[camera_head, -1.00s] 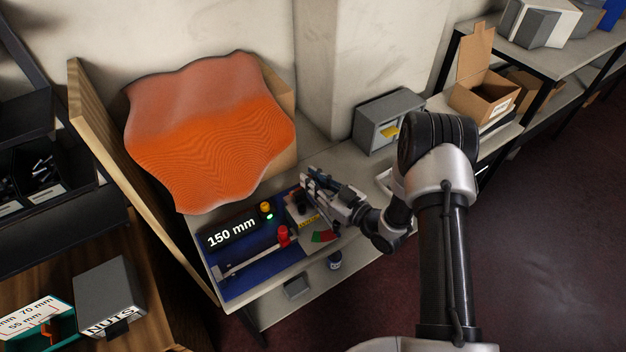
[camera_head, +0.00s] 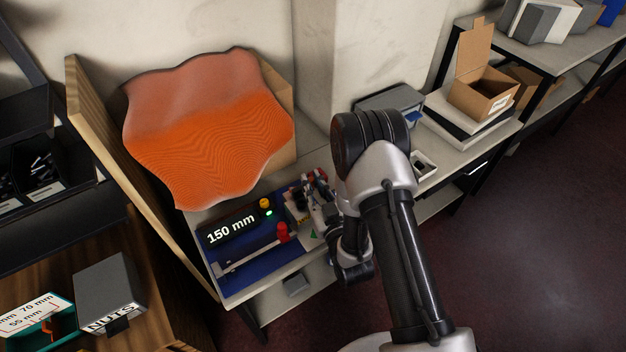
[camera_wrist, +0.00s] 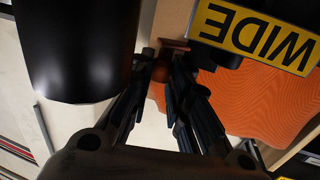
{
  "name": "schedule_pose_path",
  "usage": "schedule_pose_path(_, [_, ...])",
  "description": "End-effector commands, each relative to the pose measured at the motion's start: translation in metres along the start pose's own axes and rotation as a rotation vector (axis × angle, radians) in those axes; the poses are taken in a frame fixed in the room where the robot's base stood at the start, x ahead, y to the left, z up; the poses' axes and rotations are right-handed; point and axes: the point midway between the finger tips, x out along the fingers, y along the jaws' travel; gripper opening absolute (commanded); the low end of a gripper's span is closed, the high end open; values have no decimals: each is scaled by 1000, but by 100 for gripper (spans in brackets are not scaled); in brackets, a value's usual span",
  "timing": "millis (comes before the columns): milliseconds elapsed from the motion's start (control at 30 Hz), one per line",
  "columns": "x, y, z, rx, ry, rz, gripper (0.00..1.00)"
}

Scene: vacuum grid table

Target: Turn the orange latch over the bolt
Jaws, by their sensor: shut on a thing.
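My gripper (camera_wrist: 158,95) is shut on a small, dark orange-brown piece (camera_wrist: 166,62), which I take for the orange latch. The fingers hold it from both sides, and its flat top shows just past the fingertips. In the head view my gripper (camera_head: 314,190) is at the right end of the blue board (camera_head: 235,287), partly hidden by my arm. The latch is too small to make out there. I cannot make out the bolt in either view.
A yellow WIDE label (camera_wrist: 258,38) is close beside the fingers. The board carries a 150 mm display (camera_head: 231,229), a red knob (camera_head: 283,232) and a yellow knob (camera_head: 265,204). A wavy orange sheet (camera_head: 205,130) stands behind. A grey cabinet (camera_head: 390,100) is at right.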

Motion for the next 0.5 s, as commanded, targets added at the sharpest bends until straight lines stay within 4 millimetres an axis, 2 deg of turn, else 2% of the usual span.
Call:
schedule_pose_path(33, [-2,-7,1,-1,-2,32,0])
schedule_pose_path(500, [-15,-17,0,2,0,358,0])
